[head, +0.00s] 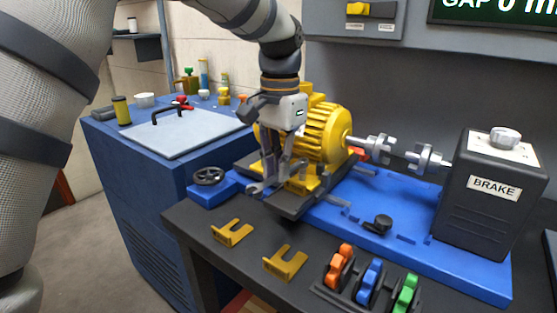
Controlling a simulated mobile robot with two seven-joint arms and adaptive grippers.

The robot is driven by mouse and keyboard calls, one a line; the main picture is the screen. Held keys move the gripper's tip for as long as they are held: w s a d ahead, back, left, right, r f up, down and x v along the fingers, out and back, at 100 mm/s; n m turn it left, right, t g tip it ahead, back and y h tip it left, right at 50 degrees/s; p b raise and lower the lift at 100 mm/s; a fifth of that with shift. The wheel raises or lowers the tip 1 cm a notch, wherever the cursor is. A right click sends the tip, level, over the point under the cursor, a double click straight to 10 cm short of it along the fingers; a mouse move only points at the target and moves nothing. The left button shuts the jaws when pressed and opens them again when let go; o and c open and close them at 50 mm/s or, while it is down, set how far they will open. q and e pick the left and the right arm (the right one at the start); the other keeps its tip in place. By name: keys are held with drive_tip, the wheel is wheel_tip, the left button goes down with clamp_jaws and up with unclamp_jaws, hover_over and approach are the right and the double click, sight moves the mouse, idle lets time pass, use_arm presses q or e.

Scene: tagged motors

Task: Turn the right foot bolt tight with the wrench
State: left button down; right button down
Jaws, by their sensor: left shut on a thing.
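My left gripper (275,170) points down in front of the yellow motor (325,133), at its near foot. It is shut on a grey wrench (257,188), whose open jaw shows low at the gripper's left. The motor sits on a dark plate (292,207) over the blue base (335,215). Yellow pieces (301,186) lie at the motor's near foot, just right of the fingers. The gripper and wrench cover this area, so I cannot make out the foot bolt or whether the wrench is seated on it. My right gripper is not in view.
Two yellow slotted shims (232,233) (286,262) lie on the dark bench front. Orange, blue and green pieces (370,277) stand in a rack at the front right. The brake box (492,190) stands at right, beside the shaft couplings (400,153). A black handwheel (208,176) is at left.

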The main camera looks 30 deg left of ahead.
use_arm(q)
drive_tip(key=shift+f, duration=0.2)
idle(0.4)
drive_tip(key=shift+f, duration=0.65)
drive_tip(key=shift+w+a+m, duration=0.2)
drive_tip(key=shift+a+m, duration=0.5)
drive_tip(key=shift+m, duration=0.3)
drive_tip(key=shift+w+a+m, duration=0.25)
drive_tip(key=shift+a+m, duration=0.35)
drive_tip(key=shift+m, duration=0.4)
